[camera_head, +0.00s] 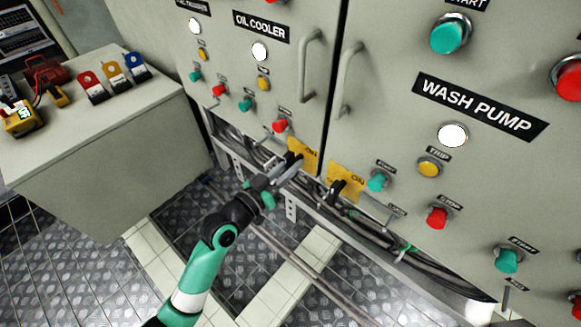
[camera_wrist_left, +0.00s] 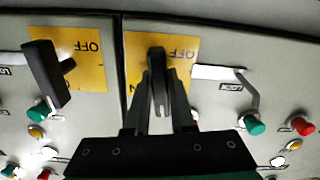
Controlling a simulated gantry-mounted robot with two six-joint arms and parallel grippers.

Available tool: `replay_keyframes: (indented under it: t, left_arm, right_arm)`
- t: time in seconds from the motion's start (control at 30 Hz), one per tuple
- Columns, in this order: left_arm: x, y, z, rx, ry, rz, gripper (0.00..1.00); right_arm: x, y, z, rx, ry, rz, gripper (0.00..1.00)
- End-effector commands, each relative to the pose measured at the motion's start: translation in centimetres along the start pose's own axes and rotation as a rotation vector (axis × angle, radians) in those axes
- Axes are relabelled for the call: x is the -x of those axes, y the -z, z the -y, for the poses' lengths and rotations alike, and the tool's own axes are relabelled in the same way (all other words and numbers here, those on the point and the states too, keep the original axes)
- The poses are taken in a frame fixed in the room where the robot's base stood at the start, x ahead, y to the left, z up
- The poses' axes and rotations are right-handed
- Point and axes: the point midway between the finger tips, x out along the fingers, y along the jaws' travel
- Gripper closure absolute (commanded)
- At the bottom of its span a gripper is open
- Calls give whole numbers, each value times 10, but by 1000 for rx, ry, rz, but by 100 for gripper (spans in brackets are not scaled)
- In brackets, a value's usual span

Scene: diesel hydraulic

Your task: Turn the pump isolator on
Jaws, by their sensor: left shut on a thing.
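My left gripper (camera_head: 289,168) reaches up to the yellow isolator plate (camera_head: 304,153) at the bottom of the left cabinet door. In the left wrist view its dark fingers (camera_wrist_left: 158,108) are shut on a black isolator handle (camera_wrist_left: 157,68), one finger on each side. The handle stands upright in that view, over a yellow plate (camera_wrist_left: 185,50) with OFF in its upper right corner. A second black isolator handle (camera_head: 337,190) sits on the right door's yellow plate (camera_head: 352,181); it looks tilted in the wrist view (camera_wrist_left: 46,75). My right gripper is not in view.
Buttons and lamps surround the plates, with a red button (camera_head: 280,126) close above the gripper and a green one (camera_head: 377,181) to the right. Cables (camera_head: 375,222) run below the cabinet. A bench (camera_head: 95,130) with padlocks stands left.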

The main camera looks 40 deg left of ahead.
Motion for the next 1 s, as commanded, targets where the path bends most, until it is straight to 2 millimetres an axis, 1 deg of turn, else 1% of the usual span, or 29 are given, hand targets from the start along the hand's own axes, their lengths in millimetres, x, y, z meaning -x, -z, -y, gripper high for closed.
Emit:
replay_keyframes:
  t: [0.1, 0.33, 0.9, 0.93, 1.0]
  left_arm:
    - [0, -1, 0, -72, 0, 0, 100]
    - [0, -1, 0, -161, 0, 1, 100]
    - [0, 0, 0, -193, 0, 1, 100]
    - [0, 0, 0, -193, 0, 1, 72]
    - [0, 0, 0, -193, 0, 1, 59]
  right_arm:
    - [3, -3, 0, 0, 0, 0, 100]
    - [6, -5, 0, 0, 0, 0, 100]
    - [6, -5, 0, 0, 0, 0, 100]
    - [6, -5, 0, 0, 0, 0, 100]
    - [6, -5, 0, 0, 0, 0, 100]
